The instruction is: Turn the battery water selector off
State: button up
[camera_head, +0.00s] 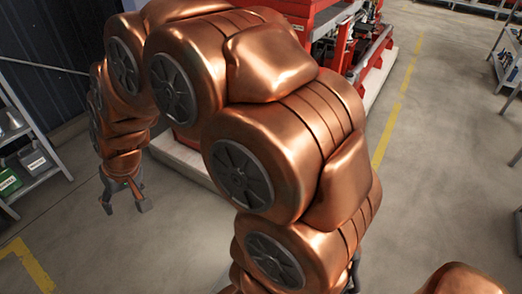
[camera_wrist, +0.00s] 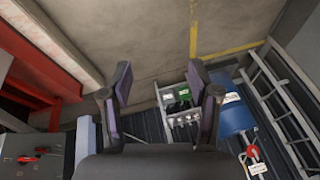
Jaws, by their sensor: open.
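I cannot pick out the battery water selector for certain in either view. In the wrist view, a grey panel (camera_wrist: 30,150) with small red handles (camera_wrist: 38,158) lies at the lower left, too small to tell what they control. My gripper (camera_head: 126,207) hangs down at the left in the head view, over the floor between the shelf and the red machine. In the wrist view my gripper (camera_wrist: 159,70) has its two fingers spread apart, with nothing between them. It touches nothing that I can see. My copper arm hides part of the red machine.
The red machine (camera_head: 378,45) stands behind my arm. A shelf (camera_head: 45,170) with a green container (camera_head: 8,182) stands at the left. Floor around the yellow line (camera_head: 402,95) is clear.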

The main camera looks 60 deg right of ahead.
jog(key=w+d+f+m+t+h+b, duration=0.15)
jog(key=w+d+f, duration=0.3)
jog(key=w, duration=0.45)
jog(key=w+d+f+m+t+b, duration=0.25)
jog(key=w+d, duration=0.25)
jog(key=w, duration=0.5)
jog(key=w+d+f+m+t+h+b, duration=0.1)
jog(key=w+d+f+m+h+b, duration=0.15)
jog(key=w+d+f, duration=0.4)
jog(key=w+d+f+m+t+h+b, duration=0.1)
jog(key=w+d+f+h+b, duration=0.2)
jog(key=d, duration=0.7)
jog(key=s+d+f+m+g+h+b, duration=0.1)
jog(key=s+d+f+m+h+b, duration=0.15)
jog(key=d+f, duration=0.55)
jog(key=s+d+f+m+g+h+b, duration=0.15)
jog(key=d+f+h, duration=0.3)
jog(key=d, duration=0.75)
jog(key=s+d+f+m+g+h+b, duration=0.25)
jog(key=s+d+f, duration=0.25)
jog(key=s+d, duration=0.3)
jog(key=s+d+f+m+g+h+b, duration=0.1)
jog(key=s+d+f+g+h+b, duration=0.3)
jog(key=s+d, duration=0.4)
jog(key=d+f, duration=0.1)
jog(key=d, duration=0.6)
jog(key=shift+f, duration=0.15)
